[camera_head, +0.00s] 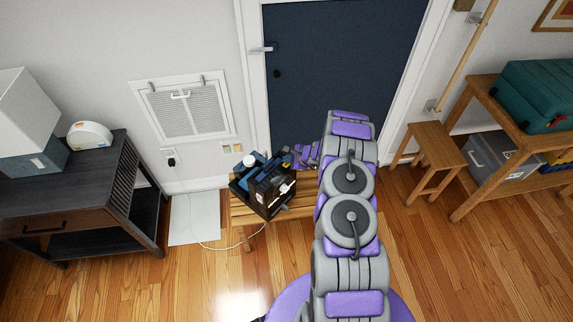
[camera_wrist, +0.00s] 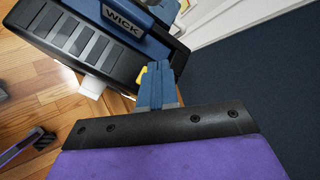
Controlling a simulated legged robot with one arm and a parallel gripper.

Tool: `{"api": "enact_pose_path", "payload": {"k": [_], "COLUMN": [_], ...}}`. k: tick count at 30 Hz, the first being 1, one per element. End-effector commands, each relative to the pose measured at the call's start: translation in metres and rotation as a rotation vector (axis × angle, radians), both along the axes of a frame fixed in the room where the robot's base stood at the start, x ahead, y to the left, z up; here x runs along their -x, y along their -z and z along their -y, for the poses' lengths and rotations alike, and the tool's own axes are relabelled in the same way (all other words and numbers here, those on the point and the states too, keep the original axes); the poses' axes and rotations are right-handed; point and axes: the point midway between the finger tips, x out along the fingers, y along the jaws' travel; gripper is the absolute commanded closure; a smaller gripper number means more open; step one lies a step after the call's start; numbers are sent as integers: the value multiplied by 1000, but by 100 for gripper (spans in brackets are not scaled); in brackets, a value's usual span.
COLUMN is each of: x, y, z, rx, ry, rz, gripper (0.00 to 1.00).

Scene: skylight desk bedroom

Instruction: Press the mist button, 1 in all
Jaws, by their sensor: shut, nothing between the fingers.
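A black and blue appliance (camera_head: 272,190) stands on a slatted wooden bench in front of the door. In the wrist view its blue panel (camera_wrist: 118,24) reads "WICK", with a vented black side below and left of it. My gripper (camera_wrist: 160,70) is shut and empty, its blue fingertips overlapping the appliance's edge in the wrist view. A small yellow part (camera_wrist: 142,76) shows just left of the fingertips; I cannot tell whether it is the mist button or whether the fingers touch it. In the head view my gripper is at the appliance's upper right, mostly hidden.
The wooden bench (camera_head: 240,213) is low and narrow. A white cord (camera_head: 205,243) loops across the floor left of it. A dark side table (camera_head: 70,200) stands at the left. A wooden stool (camera_head: 436,150) and shelf stand right. Floor in front is mostly clear.

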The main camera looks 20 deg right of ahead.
Motion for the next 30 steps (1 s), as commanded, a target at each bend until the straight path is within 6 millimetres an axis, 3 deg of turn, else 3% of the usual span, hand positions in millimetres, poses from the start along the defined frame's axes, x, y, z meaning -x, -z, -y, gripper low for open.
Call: {"api": "enact_pose_path", "payload": {"k": [30], "x": [1], "y": [7], "z": [-1], "rx": [0], "ry": [0], "rz": [0], "gripper": [100]}}
